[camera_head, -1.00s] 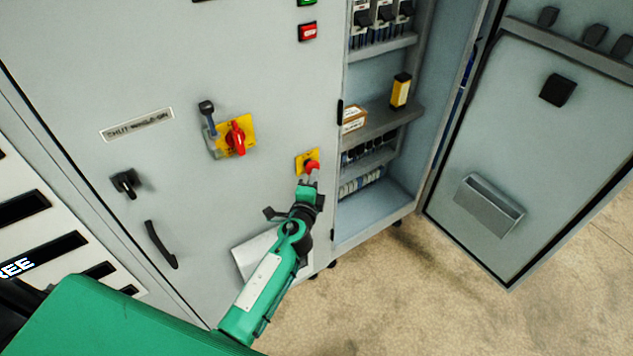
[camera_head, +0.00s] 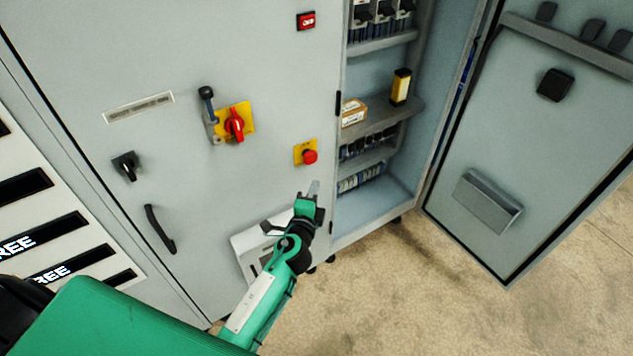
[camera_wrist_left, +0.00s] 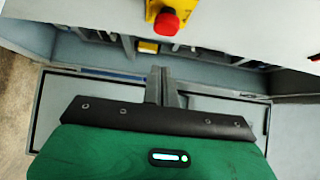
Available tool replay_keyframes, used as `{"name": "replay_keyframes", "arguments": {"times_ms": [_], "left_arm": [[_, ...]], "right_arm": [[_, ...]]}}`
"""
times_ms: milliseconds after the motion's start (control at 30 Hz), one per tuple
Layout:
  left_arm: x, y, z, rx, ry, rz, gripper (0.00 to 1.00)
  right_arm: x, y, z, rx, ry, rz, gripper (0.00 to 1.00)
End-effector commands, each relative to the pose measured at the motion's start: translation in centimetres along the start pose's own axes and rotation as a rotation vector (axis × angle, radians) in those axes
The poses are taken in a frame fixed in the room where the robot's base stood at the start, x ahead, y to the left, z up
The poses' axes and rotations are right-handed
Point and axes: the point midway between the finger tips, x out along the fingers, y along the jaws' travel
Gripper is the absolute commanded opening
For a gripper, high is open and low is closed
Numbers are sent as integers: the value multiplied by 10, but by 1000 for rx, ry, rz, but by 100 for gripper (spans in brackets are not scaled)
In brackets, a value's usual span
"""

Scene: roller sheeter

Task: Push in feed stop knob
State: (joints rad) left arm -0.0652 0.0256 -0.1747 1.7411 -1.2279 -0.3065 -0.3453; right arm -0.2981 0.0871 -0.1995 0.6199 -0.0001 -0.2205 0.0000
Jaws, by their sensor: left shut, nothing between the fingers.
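The feed stop knob (camera_head: 310,157) is a red mushroom button on a yellow plate on the grey cabinet front, right of the rotary switch. It also shows in the left wrist view (camera_wrist_left: 166,22) at the top, on its yellow plate. My left gripper (camera_head: 314,187) is shut and empty, below the knob and apart from it. In the left wrist view its closed fingers (camera_wrist_left: 161,82) point up toward the knob with a gap between. I cannot tell from the pictures how far in the knob sits. My right gripper is not in view.
A red rotary switch (camera_head: 234,125) on a yellow plate and a black door handle (camera_head: 160,229) stick out from the cabinet. To the right, an open compartment holds a small box (camera_head: 353,112); its door (camera_head: 530,110) stands open over the bare floor.

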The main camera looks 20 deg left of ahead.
Motion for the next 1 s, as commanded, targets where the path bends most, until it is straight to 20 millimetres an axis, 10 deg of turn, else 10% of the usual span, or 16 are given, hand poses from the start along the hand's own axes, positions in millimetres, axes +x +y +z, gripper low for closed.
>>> {"name": "replay_keyframes", "arguments": {"times_ms": [333, 1000], "left_arm": [[-46, 2, -1, -1, 1, 2, 0], [-50, 2, -1, -3, 1, 5, 0]], "right_arm": [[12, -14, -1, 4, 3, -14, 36], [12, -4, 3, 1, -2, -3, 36]]}}
